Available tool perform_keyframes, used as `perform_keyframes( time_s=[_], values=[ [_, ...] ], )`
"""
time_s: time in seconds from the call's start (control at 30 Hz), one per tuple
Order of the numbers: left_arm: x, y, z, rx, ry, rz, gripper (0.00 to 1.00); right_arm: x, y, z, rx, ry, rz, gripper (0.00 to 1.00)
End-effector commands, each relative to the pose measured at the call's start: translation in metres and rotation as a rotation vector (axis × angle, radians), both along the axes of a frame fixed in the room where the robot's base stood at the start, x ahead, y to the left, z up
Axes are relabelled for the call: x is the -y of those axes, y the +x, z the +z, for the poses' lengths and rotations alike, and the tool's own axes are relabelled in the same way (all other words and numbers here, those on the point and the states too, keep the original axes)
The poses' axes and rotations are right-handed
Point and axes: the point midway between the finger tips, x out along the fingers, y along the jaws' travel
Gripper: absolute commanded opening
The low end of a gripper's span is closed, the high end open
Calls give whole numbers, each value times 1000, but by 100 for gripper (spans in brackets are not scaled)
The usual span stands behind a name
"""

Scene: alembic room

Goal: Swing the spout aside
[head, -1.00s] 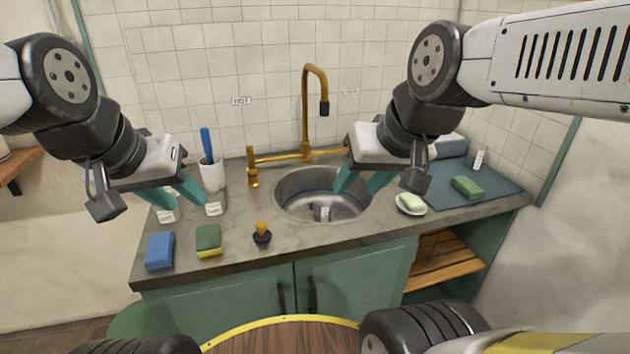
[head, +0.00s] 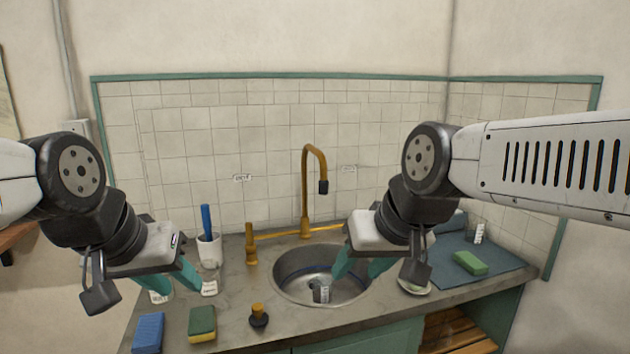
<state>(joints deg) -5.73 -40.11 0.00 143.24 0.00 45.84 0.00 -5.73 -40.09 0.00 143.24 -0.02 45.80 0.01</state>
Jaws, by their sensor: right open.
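The brass tap's gooseneck spout (head: 305,185) rises behind the sink (head: 288,290) and curves over to the right. Its black tip (head: 323,187) hangs above the back of the basin. A brass handle post (head: 251,245) stands left of the spout on the same pipe. My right gripper (head: 358,268) is open and empty, with its teal fingers over the right side of the sink, lower than the spout tip and apart from it. My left gripper (head: 174,282) is open over the left of the counter, near small labelled glasses (head: 209,288), well away from the spout.
A white cup with a blue brush (head: 208,248) stands behind my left gripper. Blue (head: 148,332) and green-yellow (head: 202,323) sponges and a black-based plug (head: 258,316) lie in front. A green block (head: 470,262) lies on the blue mat (head: 500,276) at right. Tiled walls close the back and right.

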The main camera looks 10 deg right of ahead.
Motion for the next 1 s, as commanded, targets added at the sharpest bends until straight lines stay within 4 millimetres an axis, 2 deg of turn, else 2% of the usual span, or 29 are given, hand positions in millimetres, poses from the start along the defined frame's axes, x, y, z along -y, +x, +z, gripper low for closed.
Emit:
perform_keyframes(
  time_s=[0.07, 0.17, 0.27, 0.3, 0.43, 0.6, 0.7, 0.83, 1.0],
  values=[
    [0, 0, 0, 0, 0, 0, 36, 3, 7, 1, 11, -5, -8, 49],
    [0, 0, 0, 0, 0, 0, 36, 13, 38, 7, 63, -29, -38, 49],
    [0, 0, 0, 0, 0, 0, 36, 32, 93, 17, 165, -71, -80, 49],
    [0, 0, 0, 0, 0, 0, 36, 40, 120, 22, 217, -89, -95, 49],
    [0, 0, 0, 0, 0, 0, 36, 63, 205, 35, 397, -134, -107, 49],
    [0, 0, 0, 0, 0, 0, 36, 74, 299, 39, 625, -139, -50, 49],
    [0, 0, 0, 0, 0, 0, 36, 72, 343, 32, 745, -104, 12, 49],
    [0, 0, 0, 0, 0, 0, 36, 61, 380, 15, 876, -23, 108, 49],
    [0, 0, 0, 0, 0, 0, 36, 48, 397, -5, 976, 87, 202, 49]
  ],
)
